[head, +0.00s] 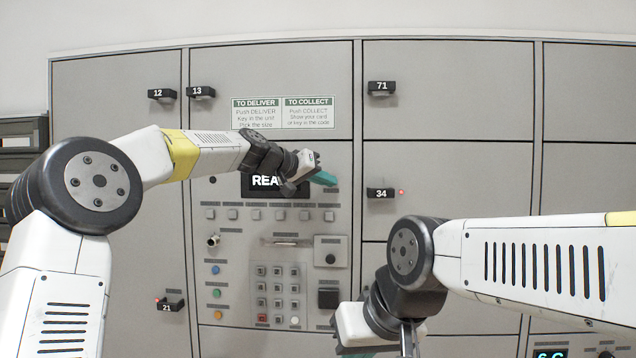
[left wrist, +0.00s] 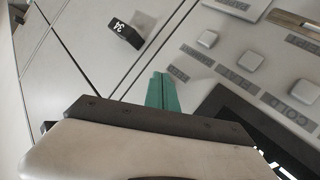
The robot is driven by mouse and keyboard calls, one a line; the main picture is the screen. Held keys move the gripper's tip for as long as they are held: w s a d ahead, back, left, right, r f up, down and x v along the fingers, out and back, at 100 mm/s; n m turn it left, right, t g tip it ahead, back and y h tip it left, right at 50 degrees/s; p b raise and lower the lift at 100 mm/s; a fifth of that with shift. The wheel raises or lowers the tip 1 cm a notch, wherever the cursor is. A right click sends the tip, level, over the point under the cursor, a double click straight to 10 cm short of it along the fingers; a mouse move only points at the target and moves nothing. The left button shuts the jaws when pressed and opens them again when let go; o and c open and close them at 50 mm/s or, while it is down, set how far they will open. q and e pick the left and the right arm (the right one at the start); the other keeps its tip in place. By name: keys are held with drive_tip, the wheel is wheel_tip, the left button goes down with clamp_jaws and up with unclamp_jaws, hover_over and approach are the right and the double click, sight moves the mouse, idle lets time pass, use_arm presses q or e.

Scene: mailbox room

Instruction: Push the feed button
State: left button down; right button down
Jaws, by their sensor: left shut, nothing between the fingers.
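A row of small square grey buttons (head: 270,214) runs below the dark display on the panel. Their labels are too small to read in the head view, so I cannot tell which one is the feed button. In the left wrist view, a few square buttons (left wrist: 250,62) with tilted labels show at the upper right. My left gripper (head: 323,178) is shut and empty, in front of the display's right edge, above the right end of the row. Its teal fingertips (left wrist: 162,92) also show in the left wrist view. My right gripper (head: 368,350) is low, partly cut off by the bottom edge.
The display (head: 262,186) is partly covered by my left gripper. A keypad (head: 278,292), coloured round buttons (head: 216,293), a slot and a card reader (head: 329,298) sit lower on the panel. Locker doors with black number tags, such as 34 (head: 381,193), surround it.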

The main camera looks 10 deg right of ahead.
use_arm(q)
drive_tip(key=shift+w+d, duration=0.1)
drive_tip(key=shift+w, duration=0.15)
idle(0.5)
drive_tip(key=shift+s+a, duration=0.25)
drive_tip(key=shift+s, duration=0.55)
drive_tip(key=s, duration=0.2)
drive_tip(key=s+a, duration=0.1)
drive_tip(key=s, duration=0.1)
drive_tip(key=shift+s+a, duration=0.15)
drive_tip(key=shift+s, duration=0.2)
idle(1.2)
